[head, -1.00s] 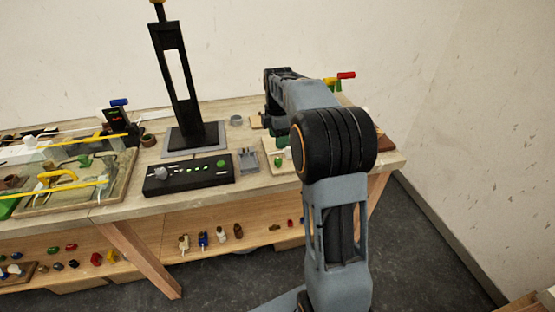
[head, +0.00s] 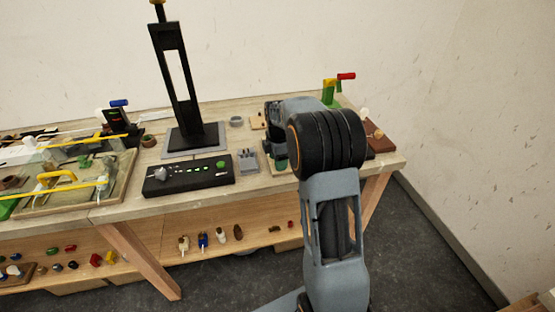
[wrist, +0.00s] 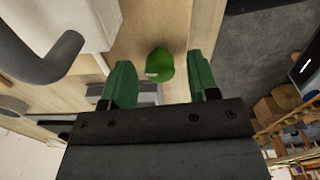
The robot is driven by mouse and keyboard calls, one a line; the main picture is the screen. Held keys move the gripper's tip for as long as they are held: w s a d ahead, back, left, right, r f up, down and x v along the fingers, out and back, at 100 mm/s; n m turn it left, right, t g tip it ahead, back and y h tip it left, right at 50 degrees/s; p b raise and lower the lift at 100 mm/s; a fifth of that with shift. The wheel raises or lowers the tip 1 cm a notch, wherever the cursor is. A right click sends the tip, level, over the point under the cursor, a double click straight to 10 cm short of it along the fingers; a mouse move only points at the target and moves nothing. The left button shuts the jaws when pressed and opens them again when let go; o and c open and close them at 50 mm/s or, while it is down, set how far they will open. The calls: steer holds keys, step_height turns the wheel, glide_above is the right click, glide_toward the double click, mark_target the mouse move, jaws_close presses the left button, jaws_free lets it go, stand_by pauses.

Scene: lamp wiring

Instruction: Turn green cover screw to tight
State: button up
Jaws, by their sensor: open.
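A round green knob-like part (wrist: 160,64), which looks like the green cover screw, shows in the wrist view with a small pale mark on its side. It stands over a light wooden surface. My gripper (wrist: 159,76) has two green fingers, spread apart, one on each side of the green part. Gaps show on both sides, so the fingers do not appear to touch it. In the head view my arm hides most of the board at the bench's right part, and I cannot make out the screw's turn position.
A large grey curved part (wrist: 38,60) and a white block (wrist: 85,22) lie left of the fingers in the wrist view. In the head view a black control box (head: 188,174), a small grey holder (head: 247,160) and a green crank device with red handle (head: 332,92) stand nearby.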

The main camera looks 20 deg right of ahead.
steer(key=c, duration=0.9)
steer(key=shift+c, duration=0.2)
steer(key=shift+m, duration=0.3)
steer(key=m+p, duration=0.1)
steer(key=m, duration=0.3)
steer(key=shift+r+m, duration=0.1)
steer(key=shift+m, duration=0.3)
steer(key=m, duration=0.5)
steer(key=shift+m+p, duration=0.3)
steer(key=m, duration=0.3)
steer(key=shift+m, duration=0.3)
steer(key=m, duration=0.3)
steer(key=shift+m+p, duration=0.3)
steer(key=m, duration=0.6)
steer(key=shift+w+d+m, duration=0.1)
steer(key=shift+m, duration=0.3)
